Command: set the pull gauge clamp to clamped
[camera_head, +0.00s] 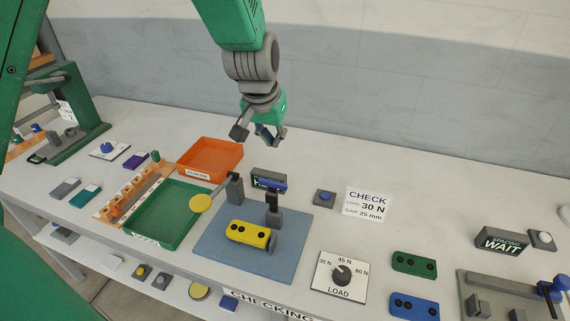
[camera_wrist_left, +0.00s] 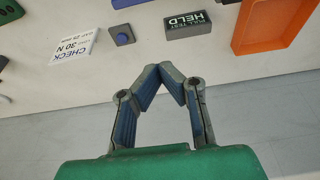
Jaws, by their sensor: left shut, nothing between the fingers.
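The pull gauge stands on a blue mat (camera_head: 213,245) in the head view. It has a grey post (camera_head: 235,188) with a rod to a round yellow disc (camera_head: 200,203), and a second dark upright (camera_head: 274,207). A yellow block (camera_head: 248,233) with black holes lies beside that upright. Which part is the clamp lever, and its setting, I cannot tell for sure. My left gripper (camera_head: 268,133) is shut and empty, above and behind the mat near the wall. In the left wrist view its fingertips (camera_wrist_left: 166,73) meet. My right gripper is not in view.
A dark display (camera_head: 268,180) stands behind the mat; in the left wrist view it (camera_wrist_left: 187,24) reads HELD. An orange tray (camera_head: 210,158) and green tray (camera_head: 165,213) are left. A blue button (camera_head: 325,197), CHECK card (camera_head: 367,203) and LOAD dial (camera_head: 341,275) are right.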

